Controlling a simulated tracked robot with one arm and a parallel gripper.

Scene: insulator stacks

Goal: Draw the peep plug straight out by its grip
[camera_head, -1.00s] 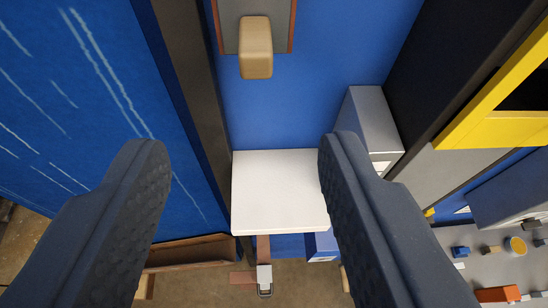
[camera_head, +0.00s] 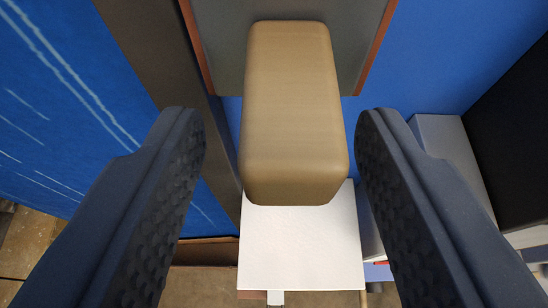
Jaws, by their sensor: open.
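The tan, rounded block that looks like the peep plug's grip (camera_head: 293,115) stands out from a grey plate (camera_head: 350,30) with orange-brown edges, at the upper middle of the view. My gripper (camera_head: 280,120) is open, with one dark textured finger to the left of the grip and one to the right. Gaps show between the grip and both fingers, and neither appears to touch it. The plug's body behind the plate is hidden.
A white flat panel (camera_head: 300,255) lies below and beyond the grip. A blue wall (camera_head: 430,70) is at the right, with a grey box (camera_head: 445,145) and a black panel (camera_head: 515,130). A scratched blue panel (camera_head: 70,110) is at the left.

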